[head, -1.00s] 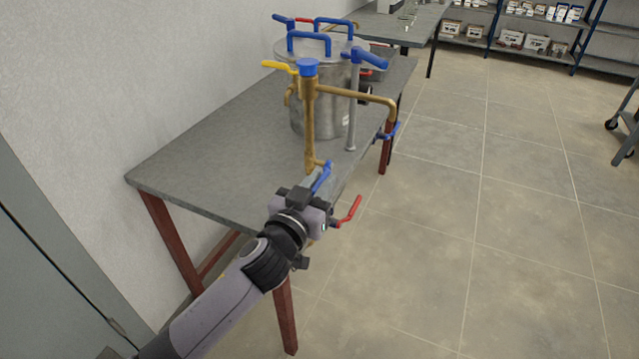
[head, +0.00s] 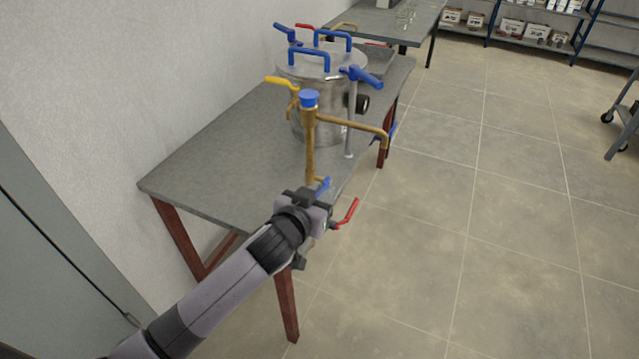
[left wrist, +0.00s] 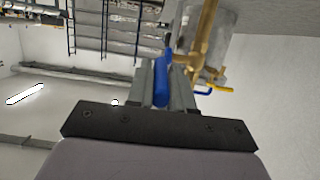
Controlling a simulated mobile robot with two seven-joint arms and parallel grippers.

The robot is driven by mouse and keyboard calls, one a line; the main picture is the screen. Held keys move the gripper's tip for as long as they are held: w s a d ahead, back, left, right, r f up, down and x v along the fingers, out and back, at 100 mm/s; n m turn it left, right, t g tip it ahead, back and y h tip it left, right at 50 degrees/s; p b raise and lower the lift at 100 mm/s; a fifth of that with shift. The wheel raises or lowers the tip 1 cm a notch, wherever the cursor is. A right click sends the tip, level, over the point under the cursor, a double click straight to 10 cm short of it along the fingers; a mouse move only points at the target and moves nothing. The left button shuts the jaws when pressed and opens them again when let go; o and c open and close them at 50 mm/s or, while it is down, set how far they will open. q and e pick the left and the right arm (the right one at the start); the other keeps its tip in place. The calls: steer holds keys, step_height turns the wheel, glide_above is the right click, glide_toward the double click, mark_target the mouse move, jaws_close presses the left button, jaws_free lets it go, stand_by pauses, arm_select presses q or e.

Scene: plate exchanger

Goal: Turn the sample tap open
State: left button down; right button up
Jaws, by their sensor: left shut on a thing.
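A brass pipe fitting (head: 311,148) with a blue cap (head: 309,98) stands at the front of the steel vessel (head: 305,117). A tap with a blue lever (head: 324,184) sits at the foot of this pipe, near the table's front edge. My left gripper (head: 319,190) is at this lever. In the left wrist view the blue lever (left wrist: 162,84) lies between the two fingers of the left gripper (left wrist: 161,82), which are shut on it. The brass pipe (left wrist: 205,35) rises just beyond it. The gripper partly hides the lever in the head view. My right gripper is not in view.
A red lever (head: 347,213) sticks out just right of my left gripper. A yellow lever (head: 281,82) and another blue lever (head: 364,77) are higher up. The grey table (head: 205,165) is bare on its left side. The floor at right is open.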

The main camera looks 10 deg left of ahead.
arm_select(q)
steer(key=shift+w+d+r+g+y, duration=0.1)
steer(key=shift+w+r+g+y, duration=0.25)
steer(key=shift+g, duration=0.5)
steer(key=shift+w+d+r+g+y, duration=0.1)
steer(key=shift+r+g+y, duration=0.15)
steer(key=shift+r+g, duration=0.45)
steer(key=shift+f+g, duration=0.15)
steer(key=shift+g, duration=0.2)
steer(key=c, duration=1.1)
jaws_free()
steer(key=shift+s, duration=0.1)
steer(key=shift+v, duration=3.55)
